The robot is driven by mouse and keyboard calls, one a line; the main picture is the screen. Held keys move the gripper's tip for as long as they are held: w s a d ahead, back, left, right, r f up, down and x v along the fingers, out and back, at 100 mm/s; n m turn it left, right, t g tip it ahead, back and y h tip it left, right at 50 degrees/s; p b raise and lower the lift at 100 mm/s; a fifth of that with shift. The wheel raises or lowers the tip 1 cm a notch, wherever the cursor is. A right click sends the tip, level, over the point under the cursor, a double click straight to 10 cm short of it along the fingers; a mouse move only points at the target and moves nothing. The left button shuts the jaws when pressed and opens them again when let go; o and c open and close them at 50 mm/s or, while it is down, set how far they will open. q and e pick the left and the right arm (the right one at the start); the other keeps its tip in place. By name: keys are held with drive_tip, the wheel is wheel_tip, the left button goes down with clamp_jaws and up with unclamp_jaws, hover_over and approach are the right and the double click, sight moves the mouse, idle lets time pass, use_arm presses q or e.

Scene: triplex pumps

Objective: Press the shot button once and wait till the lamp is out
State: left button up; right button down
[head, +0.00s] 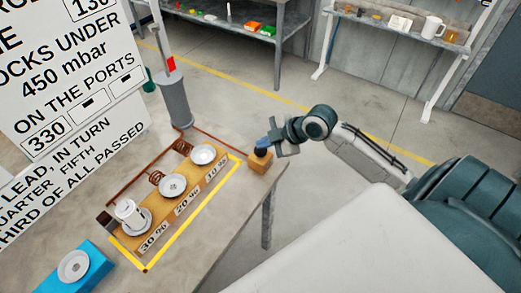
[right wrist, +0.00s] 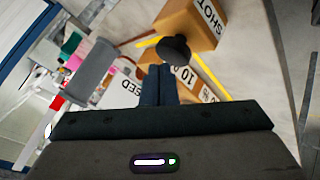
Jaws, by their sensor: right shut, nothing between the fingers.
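The shot box (head: 261,165) is a small wooden block at the right end of the row on the table. In the right wrist view the box (right wrist: 190,24) bears the word SHOT and a round black button (right wrist: 173,49). My right gripper (head: 264,143) is shut and empty, right above the box. In the right wrist view its fingertips (right wrist: 159,69) are close to the button's edge; I cannot tell whether they touch it. The fingers mostly hide the button in the head view. I cannot make out a lit lamp. My left gripper is not in view.
A wooden strip marked 30 %, 20 % and 10 % carries white round ports (head: 172,186) inside a yellow outline. A white cup-like piece (head: 130,213) stands on the 30 % port. A grey cylinder (head: 174,100) and a sign board (head: 75,90) stand behind. A blue block (head: 75,270) is front left.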

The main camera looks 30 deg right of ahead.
sight(264, 151)
drive_tip(key=shift+f+b, duration=0.55)
drive_tip(key=shift+f, duration=0.3)
idle(0.7)
idle(0.4)
drive_tip(key=shift+r+p, duration=0.9)
drive_tip(key=shift+r, duration=0.25)
drive_tip(key=shift+r, duration=0.15)
wheel_tip(264, 151, up, 5)
drive_tip(key=p, duration=0.4)
drive_tip(key=shift+f, duration=0.2)
